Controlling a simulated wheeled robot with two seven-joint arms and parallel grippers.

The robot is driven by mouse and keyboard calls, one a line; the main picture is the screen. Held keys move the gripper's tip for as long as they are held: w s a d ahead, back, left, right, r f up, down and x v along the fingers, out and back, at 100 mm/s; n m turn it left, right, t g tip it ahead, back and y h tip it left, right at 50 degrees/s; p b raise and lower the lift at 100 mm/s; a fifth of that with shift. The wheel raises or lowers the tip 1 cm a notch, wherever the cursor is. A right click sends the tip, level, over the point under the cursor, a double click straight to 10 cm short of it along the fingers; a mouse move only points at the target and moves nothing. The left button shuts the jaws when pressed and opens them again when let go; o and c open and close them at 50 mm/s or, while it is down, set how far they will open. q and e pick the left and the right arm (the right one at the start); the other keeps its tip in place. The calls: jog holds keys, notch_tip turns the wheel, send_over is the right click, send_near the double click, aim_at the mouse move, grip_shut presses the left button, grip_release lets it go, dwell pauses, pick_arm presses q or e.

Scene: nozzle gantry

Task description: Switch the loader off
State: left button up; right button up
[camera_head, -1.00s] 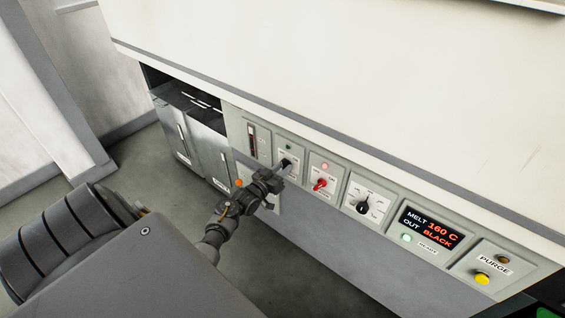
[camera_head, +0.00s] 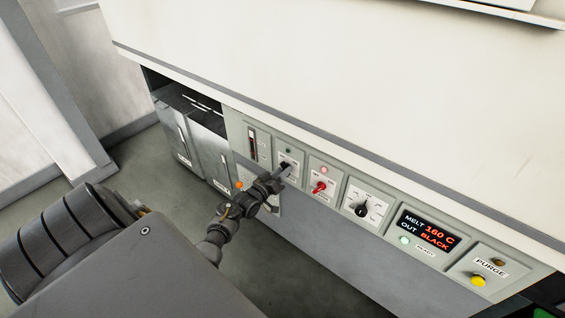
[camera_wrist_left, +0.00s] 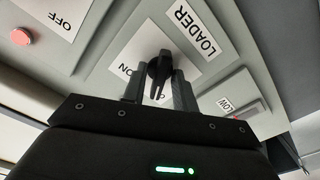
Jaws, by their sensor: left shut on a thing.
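The loader panel (camera_head: 295,156) is on the grey control strip of the machine, with a small dark lamp at its top. Its black rotary knob (camera_wrist_left: 159,70) sits on a white plate in the left wrist view, beside the large word LOADER. My left gripper (camera_wrist_left: 160,88) is shut on this knob, one finger on each side. In the head view my left gripper (camera_head: 285,171) reaches the loader panel from the lower left and covers part of it. The word ON shows beside the knob; the other position label is partly hidden by the fingers and knob. My right gripper is out of view.
Right of the loader are a red knob (camera_head: 319,187) under a lit red lamp, a black selector (camera_head: 362,208), a display (camera_head: 428,231) reading MELT 160 C, OUT BLACK, and a yellow purge button (camera_head: 478,280). Left are a level gauge (camera_head: 252,143) and grey bins (camera_head: 195,145).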

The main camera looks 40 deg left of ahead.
pick_arm(q)
jog(key=o, duration=0.6)
jog(key=s, duration=1)
jog(key=shift+s+d, duration=0.15)
jog(key=shift+s, duration=0.2)
